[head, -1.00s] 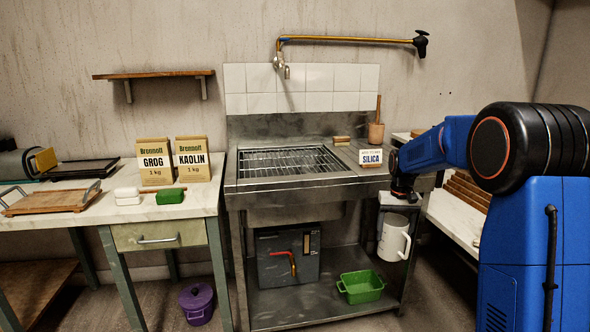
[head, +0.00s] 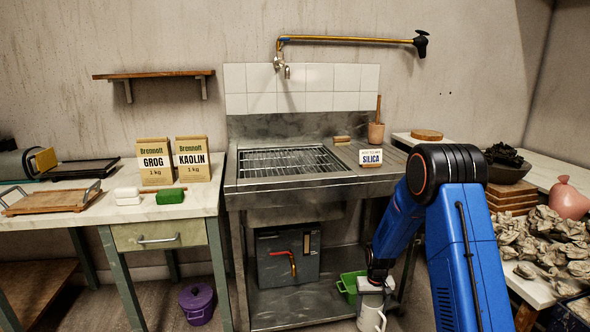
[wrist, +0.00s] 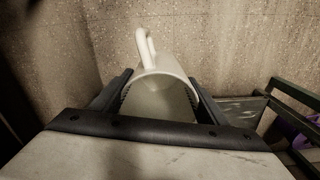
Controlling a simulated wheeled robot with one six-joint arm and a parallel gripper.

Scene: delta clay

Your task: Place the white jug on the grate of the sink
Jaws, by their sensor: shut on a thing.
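The white jug (head: 371,314) hangs upright in my gripper (head: 374,287), low in front of the sink's right legs. In the wrist view the jug (wrist: 165,70) sits between the two fingers of my gripper (wrist: 163,97), its handle pointing up in the picture. The fingers are shut on it. The sink's grate (head: 290,160) lies over the steel basin, up and to the left of the jug. The grate is bare.
A silica box (head: 371,158) and a wooden pestle and mortar (head: 376,131) stand on the sink's right drainboard. A brass tap (head: 285,68) hangs above the basin. A green tub (head: 348,286) sits on the lower shelf, partly behind the jug. Clay scraps (head: 560,240) lie at right.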

